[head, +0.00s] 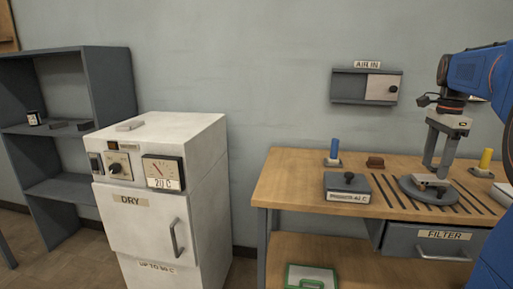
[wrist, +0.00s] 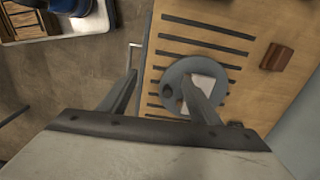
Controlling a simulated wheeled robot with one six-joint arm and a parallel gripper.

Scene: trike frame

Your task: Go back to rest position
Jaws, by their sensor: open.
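My gripper (head: 435,172) hangs from the blue arm over the right part of the wooden workbench (head: 285,185). It points down above a round grey plate (head: 408,187) that carries a pale piece and a dark knob. In the wrist view my gripper (wrist: 160,75) has its two fingers spread wide with nothing held between them. The grey plate (wrist: 176,73) shows beyond the right finger, which partly covers the pale piece (wrist: 207,84) on it. The gap between fingertips and plate is hard to judge.
Dark slats (head: 384,191) line the bench around the plate. A grey box with a knob (head: 348,185), a blue cylinder (head: 334,148), a brown block (head: 375,162) and a yellow cylinder (head: 486,158) stand nearby. The white DRY cabinet (head: 140,222) is left; floor shows between it and the bench.

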